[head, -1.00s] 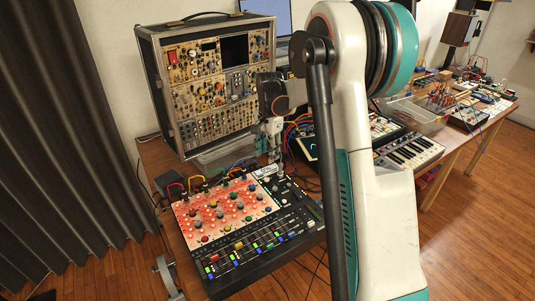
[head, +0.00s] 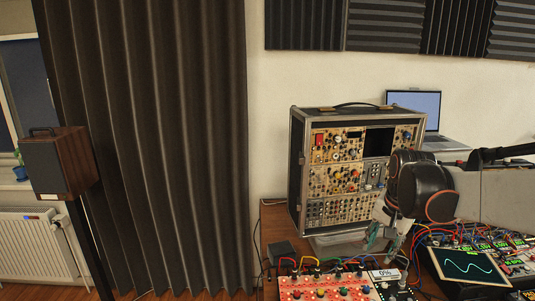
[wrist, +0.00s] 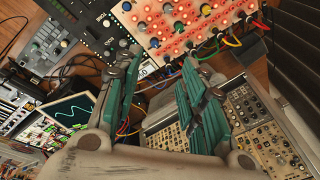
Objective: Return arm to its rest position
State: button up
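My gripper (head: 386,240) hangs in front of the modular synth case, above the back right of the red-lit mixer (head: 325,285). In the wrist view my gripper (wrist: 162,65) shows two green fingers spread apart, with nothing between them. Cables and the mixer's edge show beyond the gap. My arm comes in from the right in the head view. The mixer's lower part is cut off in the head view; its red panel (wrist: 180,22) shows at the top of the wrist view.
The synth case (head: 340,180) stands behind the gripper, with a laptop (head: 425,108) at its right. A screen with a wave trace (head: 467,265) and patch cables lie at right. A speaker (head: 60,165) stands on a stand at far left, before a dark curtain (head: 150,150).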

jog(key=s+a+r+n+t, duration=0.2)
jog(key=s+a+r+n, duration=0.15)
jog(key=s+a, duration=0.5)
jog(key=s+f+n+t, duration=0.2)
jog(key=s+f+n, duration=0.2)
jog(key=s, duration=0.9)
jog(key=shift+a+n+t+b, duration=0.25)
jog(key=shift+n+b, duration=0.2)
jog(key=shift+n, duration=0.4)
